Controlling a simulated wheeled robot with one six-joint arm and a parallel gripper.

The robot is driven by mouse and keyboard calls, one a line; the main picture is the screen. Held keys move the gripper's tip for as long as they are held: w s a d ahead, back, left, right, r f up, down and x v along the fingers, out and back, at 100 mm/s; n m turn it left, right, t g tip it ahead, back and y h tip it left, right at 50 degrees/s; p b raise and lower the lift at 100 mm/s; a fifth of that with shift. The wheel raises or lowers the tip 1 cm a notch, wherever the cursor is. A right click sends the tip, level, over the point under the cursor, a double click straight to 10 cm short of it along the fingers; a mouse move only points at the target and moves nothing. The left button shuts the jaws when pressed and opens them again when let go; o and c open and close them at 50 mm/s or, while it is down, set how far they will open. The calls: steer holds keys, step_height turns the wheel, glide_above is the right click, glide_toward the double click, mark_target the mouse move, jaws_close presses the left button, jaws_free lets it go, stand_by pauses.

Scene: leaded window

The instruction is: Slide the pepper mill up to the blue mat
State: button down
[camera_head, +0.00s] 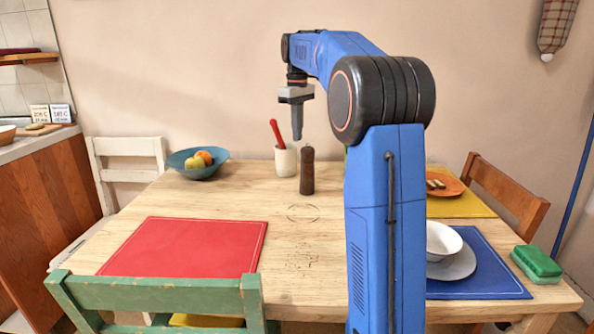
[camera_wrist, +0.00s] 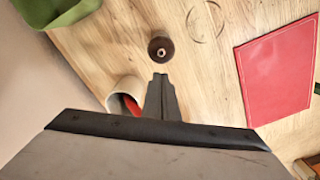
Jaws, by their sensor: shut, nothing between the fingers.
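The pepper mill (camera_head: 307,172) is dark brown and stands upright on the wooden table, just right of a white cup. In the wrist view the pepper mill (camera_wrist: 160,48) is seen from above, just beyond my fingertips. The blue mat (camera_head: 491,287) lies at the table's front right, partly hidden behind my arm; it is not in the wrist view. My gripper (camera_head: 297,137) is shut and empty, pointing down above the table near the mill and cup. In the wrist view my gripper (camera_wrist: 160,78) appears apart from the mill.
The white cup (camera_head: 286,162) holds a red-handled utensil. A white bowl (camera_head: 441,240) and grey plate (camera_head: 455,264) stand on the blue mat, a green sponge (camera_head: 537,263) beside it. A red mat (camera_head: 185,248) lies left. A green object (camera_wrist: 57,10) is at the wrist view's corner. The middle is clear.

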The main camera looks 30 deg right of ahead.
step_height(320, 180, down, 14)
steer(key=shift+r, duration=0.2)
stand_by(0.5)
steer(key=s+d, duration=0.3)
steer(key=s, duration=0.5)
steer(key=s+d, duration=0.3)
steer(key=s, duration=0.4)
steer(key=s+d, duration=0.3)
steer(key=s, duration=0.5)
steer(key=shift+s+d, duration=0.15)
steer(key=shift+s, duration=0.15)
steer(key=shift+r, duration=0.1)
